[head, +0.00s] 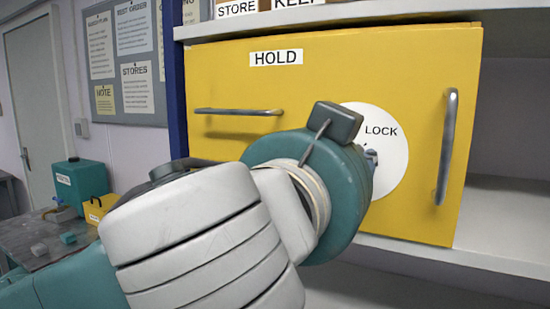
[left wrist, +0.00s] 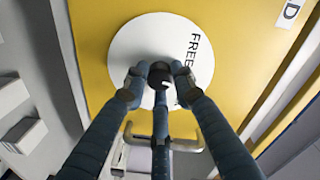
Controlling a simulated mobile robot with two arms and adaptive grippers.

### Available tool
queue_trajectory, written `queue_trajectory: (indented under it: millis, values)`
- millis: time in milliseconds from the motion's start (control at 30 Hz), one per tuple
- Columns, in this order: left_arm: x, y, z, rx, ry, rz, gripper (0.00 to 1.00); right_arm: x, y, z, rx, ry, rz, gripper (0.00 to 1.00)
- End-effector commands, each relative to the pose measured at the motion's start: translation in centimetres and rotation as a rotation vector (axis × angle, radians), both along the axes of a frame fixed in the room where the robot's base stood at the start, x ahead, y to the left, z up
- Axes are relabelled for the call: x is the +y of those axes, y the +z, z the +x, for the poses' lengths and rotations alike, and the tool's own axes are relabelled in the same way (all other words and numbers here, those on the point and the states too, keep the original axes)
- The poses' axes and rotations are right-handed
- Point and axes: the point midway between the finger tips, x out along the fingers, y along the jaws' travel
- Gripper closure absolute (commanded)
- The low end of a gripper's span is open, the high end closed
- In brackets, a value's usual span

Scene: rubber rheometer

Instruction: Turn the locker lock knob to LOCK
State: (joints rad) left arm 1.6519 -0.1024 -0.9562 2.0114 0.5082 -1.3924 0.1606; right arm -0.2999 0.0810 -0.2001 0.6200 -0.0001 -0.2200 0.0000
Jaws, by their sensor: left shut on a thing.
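A yellow locker front (head: 420,75) bears a white round dial plate (head: 395,185) with the word LOCK at its upper right. In the left wrist view the dial plate (left wrist: 140,35) shows the word FREE. My left gripper (head: 371,157) is at the middle of the dial plate, mostly hidden by its own teal wrist. In the left wrist view my left gripper (left wrist: 160,82) has its fingers closed together around the lock knob at the dial's centre. The fingers hide most of the knob, so its pointing direction cannot be told. My right gripper is not in view.
A vertical metal handle (head: 446,145) stands right of the dial. A horizontal handle (head: 238,111) is at the left. A HOLD label (head: 276,58) is above. A white shelf (head: 500,250) runs below. A side table (head: 50,240) with a teal container (head: 80,182) is at far left.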

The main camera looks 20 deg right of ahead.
Motion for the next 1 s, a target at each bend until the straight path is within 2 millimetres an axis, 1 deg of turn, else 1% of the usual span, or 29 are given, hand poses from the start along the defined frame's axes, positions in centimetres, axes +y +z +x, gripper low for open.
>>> queue_trajectory:
  millis: [33,200,500,700,1000]
  values:
    - [0.04,0.29,-0.03,-0.041,0.000,0.025,1.00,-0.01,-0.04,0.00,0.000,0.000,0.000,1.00]
    - [0.03,0.31,-0.07,-0.160,0.000,0.127,1.00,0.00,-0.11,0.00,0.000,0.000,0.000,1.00]
    - [-0.02,0.27,-0.12,-0.332,-0.001,0.273,1.00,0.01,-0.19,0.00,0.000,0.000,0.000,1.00]
    - [-0.06,0.24,-0.15,-0.402,-0.001,0.333,1.00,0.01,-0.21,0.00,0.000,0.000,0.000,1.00]
    - [-0.07,0.19,-0.16,-0.444,-0.001,0.371,1.00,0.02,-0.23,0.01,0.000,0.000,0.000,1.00]
